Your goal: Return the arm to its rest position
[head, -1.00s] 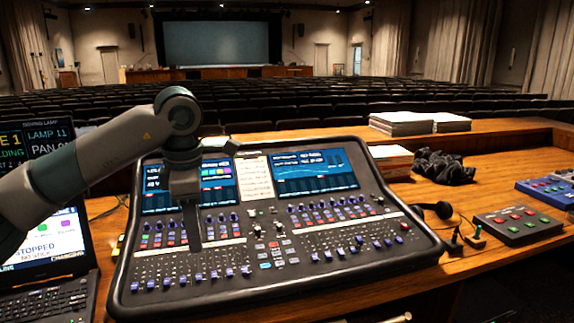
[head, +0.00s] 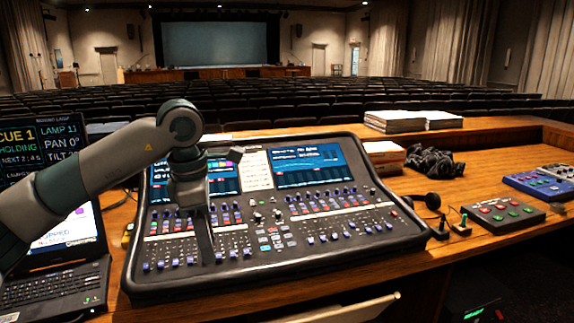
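My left arm (head: 100,165) comes in from the left, bent at a grey and dark green elbow-like joint. My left gripper (head: 206,258) hangs from it, pointing down in front of the mixing desk (head: 262,284), over its left half. Its fingers are seen edge-on, so I cannot tell if they are open. No object shows in it. I cannot tell if the tip touches the fader area or hangs above it. The arm and gripper hide part of the left screen (head: 222,177) and some controls. My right gripper is not in view.
A laptop (head: 55,287) stands left, beneath the arm. To the right are stacked papers (head: 395,121), a black crumpled bundle (head: 432,162), a headset (head: 432,201), a grey button box (head: 503,215) and a blue box (head: 540,187). Bare wood (head: 480,170) shows between them.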

